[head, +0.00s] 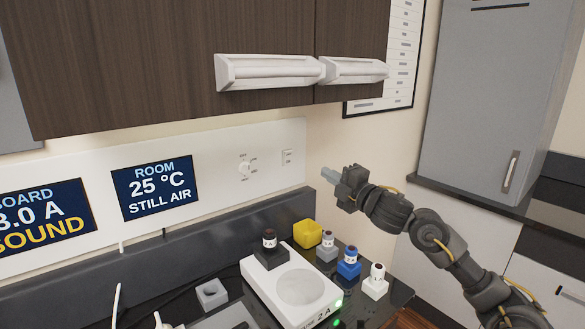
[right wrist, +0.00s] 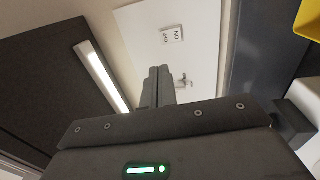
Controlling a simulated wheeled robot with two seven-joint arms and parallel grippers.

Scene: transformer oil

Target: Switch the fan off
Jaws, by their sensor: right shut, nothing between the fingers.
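A white wall panel carries a round dial (head: 244,168) with small labels around it and, to its right, a small rocker switch (head: 287,157). Which way the dial points is too small to tell. My right gripper (head: 328,174) is shut and empty, pointing left, right of the panel and a little below the switch. Its fingers show in the wrist view (right wrist: 158,73), apart from the switch. My left gripper is not in view.
A display (head: 154,187) reads room 25 °C, still air. A dark cabinet (head: 160,60) with white handles (head: 270,72) overhangs the panel. Below stand a white device (head: 262,284), a yellow cube (head: 307,234) and several capped blocks, including a blue one (head: 348,268).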

